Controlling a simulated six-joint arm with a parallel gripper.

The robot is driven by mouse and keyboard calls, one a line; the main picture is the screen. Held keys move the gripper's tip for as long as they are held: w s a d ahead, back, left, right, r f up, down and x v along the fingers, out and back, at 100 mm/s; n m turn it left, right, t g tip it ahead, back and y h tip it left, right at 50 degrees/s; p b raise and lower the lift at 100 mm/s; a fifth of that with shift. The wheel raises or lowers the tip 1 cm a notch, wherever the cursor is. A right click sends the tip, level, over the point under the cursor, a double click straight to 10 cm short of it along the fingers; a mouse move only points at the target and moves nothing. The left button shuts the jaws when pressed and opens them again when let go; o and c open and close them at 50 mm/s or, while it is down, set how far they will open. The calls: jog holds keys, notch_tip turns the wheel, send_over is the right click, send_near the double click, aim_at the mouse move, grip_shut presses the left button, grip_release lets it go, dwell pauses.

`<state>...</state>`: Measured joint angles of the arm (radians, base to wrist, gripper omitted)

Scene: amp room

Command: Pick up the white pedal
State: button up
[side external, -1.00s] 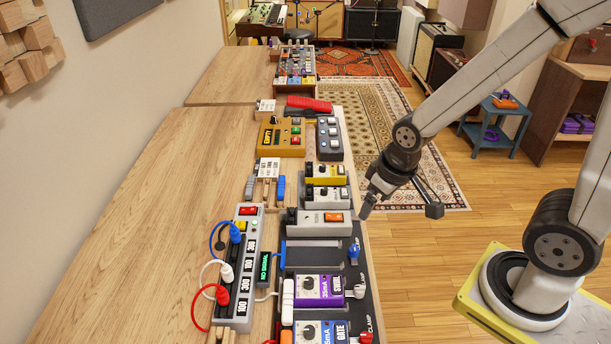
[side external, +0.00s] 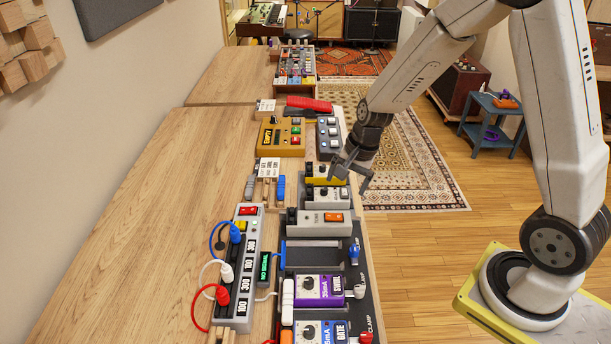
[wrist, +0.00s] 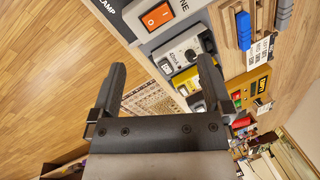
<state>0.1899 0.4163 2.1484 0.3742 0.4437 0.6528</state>
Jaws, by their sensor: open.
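The white pedal (side external: 320,196) sits in a row near the right edge of the wooden table, between a yellow pedal (side external: 312,180) behind it and a grey box with an orange switch (side external: 325,221) in front. In the wrist view the white pedal (wrist: 184,51) lies near the right fingertip, with the yellow pedal (wrist: 187,80) beside it. My gripper (side external: 350,179) is open and empty, above the table's right edge beside the yellow and white pedals; it partly covers them in the side view. Its two fingers are spread wide in the wrist view (wrist: 162,68).
Purple (side external: 319,288) and blue (side external: 321,333) pedals sit on the dark board in front. A power strip (side external: 238,270) with cables stands to the left. A mustard unit (side external: 281,138) and a grey switch unit (side external: 329,139) are behind. The table's left side is clear.

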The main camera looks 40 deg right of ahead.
aim_at(328, 192)
jog(key=w+d+f+m, duration=0.2)
jog(key=m, duration=0.2)
jog(key=w+d+f+m+y, duration=0.1)
jog(key=w+d+f+m, duration=0.2)
jog(key=m, duration=0.1)
jog(key=w+d+f+m+t, duration=0.1)
jog(key=w+d+f+m, duration=0.1)
jog(key=w+m, duration=0.1)
jog(key=shift+w+d+f+m+y, duration=0.2)
jog(key=shift+f+m+y, duration=0.15)
jog(key=shift+m, duration=0.55)
jog(key=shift+w+d+f+m, duration=0.2)
jog(key=shift+d+m, duration=0.1)
jog(key=shift+m, duration=0.1)
jog(key=shift+x, duration=1.3)
jog(key=shift+a+f, duration=0.1)
jog(key=shift+x, duration=2.45)
jog(key=shift+c, duration=0.2)
grip_shut()
